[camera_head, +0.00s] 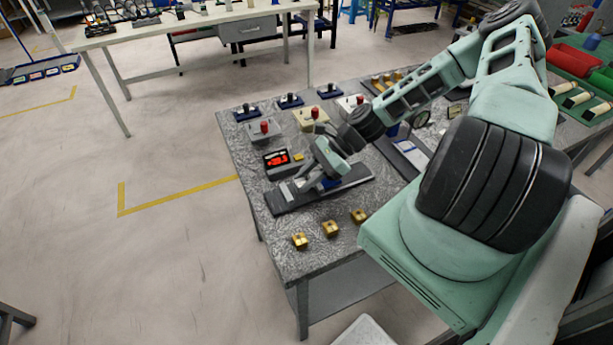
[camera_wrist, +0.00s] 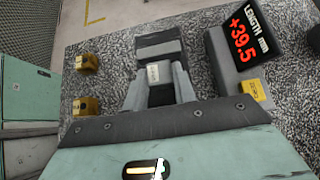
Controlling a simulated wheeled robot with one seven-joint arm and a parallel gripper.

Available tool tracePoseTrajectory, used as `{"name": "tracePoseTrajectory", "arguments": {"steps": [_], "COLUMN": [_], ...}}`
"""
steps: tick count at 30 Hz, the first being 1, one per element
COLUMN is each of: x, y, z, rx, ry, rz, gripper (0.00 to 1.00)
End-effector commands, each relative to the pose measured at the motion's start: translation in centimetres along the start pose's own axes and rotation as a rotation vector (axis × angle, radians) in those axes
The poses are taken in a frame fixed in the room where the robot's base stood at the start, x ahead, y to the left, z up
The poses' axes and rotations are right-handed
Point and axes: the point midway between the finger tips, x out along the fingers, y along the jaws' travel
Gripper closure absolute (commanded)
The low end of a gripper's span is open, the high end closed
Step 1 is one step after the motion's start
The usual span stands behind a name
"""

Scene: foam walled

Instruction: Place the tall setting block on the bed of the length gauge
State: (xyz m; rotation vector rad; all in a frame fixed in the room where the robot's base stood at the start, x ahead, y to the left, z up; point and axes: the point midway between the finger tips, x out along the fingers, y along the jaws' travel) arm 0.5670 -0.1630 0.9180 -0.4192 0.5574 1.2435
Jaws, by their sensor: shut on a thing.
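My gripper (camera_head: 322,179) is low over the dark bed of the length gauge (camera_head: 292,200) in the head view. In the wrist view my gripper (camera_wrist: 158,76) is shut on a small block with a pale, marked face (camera_wrist: 153,73), which I take to be the tall setting block. The fingers hide its sides. A dark grey part of the gauge (camera_wrist: 158,42) shows just beyond the fingertips. I cannot tell whether the block touches the bed. The gauge's display (camera_wrist: 248,37) reads +39.5 in red; it also shows in the head view (camera_head: 277,158).
Brass blocks (camera_head: 330,228) stand in a row along the near table edge; two show in the wrist view (camera_wrist: 87,62). Red-knobbed fixtures (camera_head: 264,128) and blue-based pieces (camera_head: 291,101) stand behind the gauge.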

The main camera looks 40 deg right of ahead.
Motion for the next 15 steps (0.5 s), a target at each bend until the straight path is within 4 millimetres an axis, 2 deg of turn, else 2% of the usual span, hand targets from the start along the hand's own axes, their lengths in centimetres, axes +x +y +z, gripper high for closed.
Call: {"name": "tracePoseTrajectory", "arguments": {"steps": [1, 3, 11, 15], "x": [-0.02, -0.03, -0.05, -0.57], "y": [-0.01, -0.02, -0.03, -0.07], "z": [0.03, 0.03, 0.06, 0.72], "rx": [0.0, 0.0, 0.0, -0.002], "ry": [0.0, 0.0, 0.0, 0.0], "rz": [0.0, 0.0, -0.001, -0.002], "gripper": [0.71, 0.51, 0.51, 0.51]}}
